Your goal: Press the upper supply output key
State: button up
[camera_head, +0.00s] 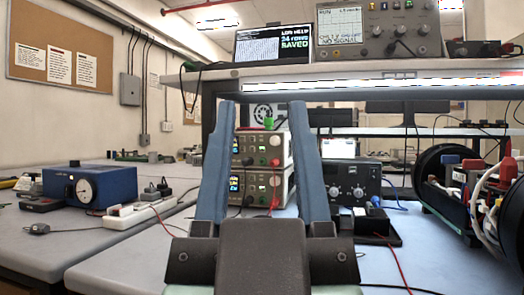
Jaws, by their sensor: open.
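Two pale bench power supplies are stacked on the bench, seen between and just beyond the fingers of my gripper (262,104). The upper supply (284,150) has a small lit display at its left, small keys in the middle and a red terminal at its right. The lower supply (284,188) looks alike, with a red lead at its front. The upper supply's output key is too small to single out. My gripper is open and empty, its two long blue fingers pointing forward and up. The left finger covers the left edges of both supplies.
A dark instrument with knobs (352,185) stands right of the supplies. A large black reel (440,190) and bundled cables crowd the far right. A blue box with a dial (90,186) sits on the left bench. A shelf (330,72) with an oscilloscope (377,28) hangs above.

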dwell(0.3)
grip_shut()
dwell(1.6)
